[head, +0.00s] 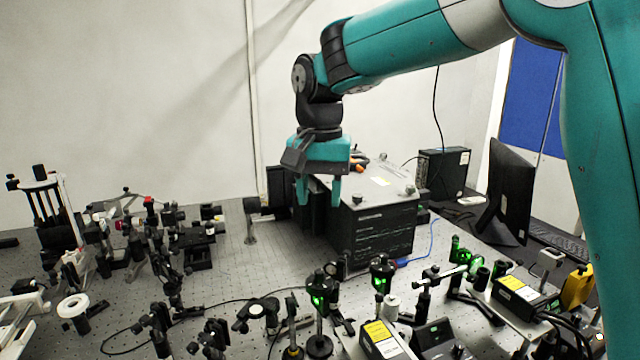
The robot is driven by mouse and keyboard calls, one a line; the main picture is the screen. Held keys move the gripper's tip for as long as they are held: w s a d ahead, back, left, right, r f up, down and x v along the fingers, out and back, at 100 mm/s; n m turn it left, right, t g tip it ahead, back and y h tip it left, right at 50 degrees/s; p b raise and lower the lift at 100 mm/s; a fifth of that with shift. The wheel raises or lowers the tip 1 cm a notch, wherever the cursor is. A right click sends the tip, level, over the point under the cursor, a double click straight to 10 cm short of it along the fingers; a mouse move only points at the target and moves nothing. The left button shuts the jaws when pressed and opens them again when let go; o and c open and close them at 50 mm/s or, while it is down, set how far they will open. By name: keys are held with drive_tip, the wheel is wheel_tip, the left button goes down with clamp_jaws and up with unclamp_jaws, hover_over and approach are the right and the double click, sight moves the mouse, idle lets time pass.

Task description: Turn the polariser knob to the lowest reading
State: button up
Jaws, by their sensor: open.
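My gripper (319,190) hangs from the teal arm, fingers pointing down and apart, with nothing between them. It is in front of and above the left part of the dark box-shaped instrument (372,232); whether it touches the box cannot be told. Two round black optic mounts lit green, one left (318,289) and one right (381,274), stand on posts at the front middle, lower in the picture than my gripper. I cannot tell which part is the polariser knob. No reading is legible.
The perforated optical bench (225,270) carries crowded mounts at left and front. Yellow-labelled boxes (385,340) stand at front, with another (520,294) at right. A monitor (510,190) and computer case (443,172) stand behind right. Cables cross the bench. Some bench left of the instrument is bare.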

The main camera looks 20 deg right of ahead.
wheel_tip(320, 180, up, 2)
drive_tip(key=shift+r, duration=0.2)
idle(0.3)
drive_tip(key=s+a+f+n+y, duration=0.1)
drive_tip(key=s+n, duration=0.3)
drive_tip(key=s, duration=0.4)
drive_tip(key=s+a+f+n+y, duration=0.1)
drive_tip(key=s+f+n, duration=0.3)
drive_tip(key=s, duration=0.4)
drive_tip(key=s+a+f+n+y, duration=0.2)
drive_tip(key=s+n, duration=0.3)
drive_tip(key=s, duration=0.4)
drive_tip(key=shift+x, duration=0.8)
